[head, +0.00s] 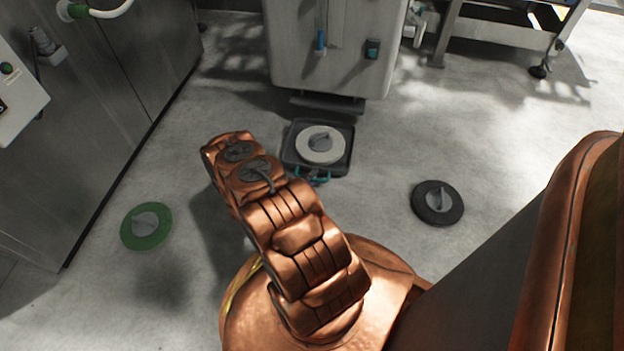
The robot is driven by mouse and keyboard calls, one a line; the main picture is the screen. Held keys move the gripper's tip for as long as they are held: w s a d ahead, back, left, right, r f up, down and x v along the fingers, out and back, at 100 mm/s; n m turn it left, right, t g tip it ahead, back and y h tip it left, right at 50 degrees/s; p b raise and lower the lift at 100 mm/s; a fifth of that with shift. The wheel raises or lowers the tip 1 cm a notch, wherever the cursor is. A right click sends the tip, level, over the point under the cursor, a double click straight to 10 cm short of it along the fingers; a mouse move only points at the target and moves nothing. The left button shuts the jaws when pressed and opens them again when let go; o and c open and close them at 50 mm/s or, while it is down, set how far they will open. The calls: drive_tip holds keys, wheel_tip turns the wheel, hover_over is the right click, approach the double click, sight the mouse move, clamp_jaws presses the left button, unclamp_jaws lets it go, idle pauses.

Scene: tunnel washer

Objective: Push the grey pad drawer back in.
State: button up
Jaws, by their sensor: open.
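The grey pad drawer (290,155) is a dark, shallow tray on the floor side of a light grey cabinet, out in front of its base. A round light grey pad (309,148) with a darker grey centre knob lies in it. A teal handle (322,177) shows at the drawer's near edge. My copper arm reaches up from the bottom of the head view and bends just left of the drawer. My gripper is not visible; the arm's upper links may hide it.
The grey cabinet (290,55) stands behind the drawer. A green pad (135,239) lies on the floor at left, a black pad (453,212) at right. A steel machine (120,100) fills the left side; a metal stand (490,38) is at back right.

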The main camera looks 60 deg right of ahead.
clamp_jaws()
idle(0.6)
